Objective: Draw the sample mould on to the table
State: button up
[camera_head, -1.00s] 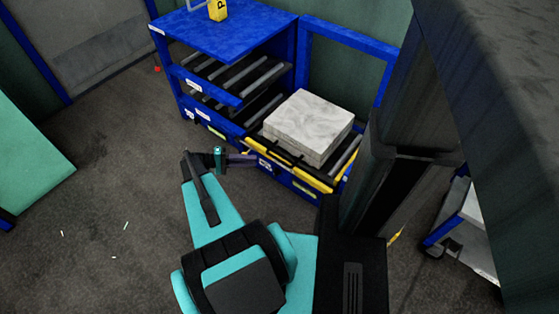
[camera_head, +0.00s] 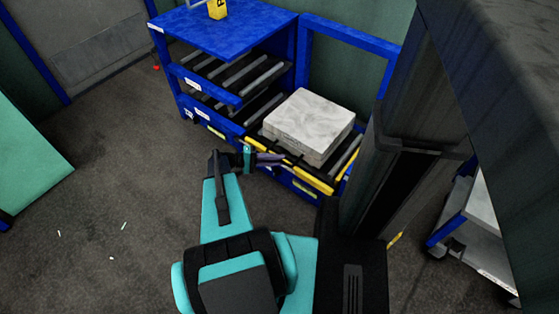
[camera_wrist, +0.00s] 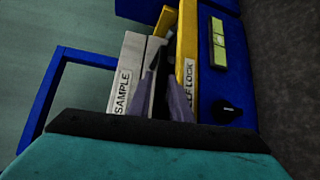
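The sample mould (camera_head: 311,122) is a pale grey, square block lying on the rollers of the blue rack's lower right bay. In the wrist view the mould (camera_wrist: 131,62) shows its face with a SAMPLE label. A yellow bar (camera_head: 305,172) runs along the front of that bay. In the wrist view the yellow bar (camera_wrist: 187,50) carries a SELF LOCK label. My gripper (camera_head: 280,157) is at the bay's front edge, close to the bar. In the wrist view my gripper (camera_wrist: 163,80) has its two fingers apart, with a dark part between them. I cannot tell whether they touch anything.
The blue rack (camera_head: 225,30) has further roller shelves on the left and a yellow block (camera_head: 217,9) on top. A blue frame (camera_head: 352,38) stands behind the mould. A green table (camera_head: 30,160) is at far left. A blue-edged cart (camera_head: 465,225) is at right.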

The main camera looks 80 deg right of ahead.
aim_at(284, 162)
jog(key=shift+s+d, duration=0.2)
jog(key=shift+s, duration=0.4)
grip_shut()
jog(key=shift+s+a, duration=0.1)
jog(key=shift+s+a, duration=0.35)
jog(key=shift+s, duration=0.2)
jog(key=shift+s+a, duration=0.3)
jog(key=shift+s, duration=0.25)
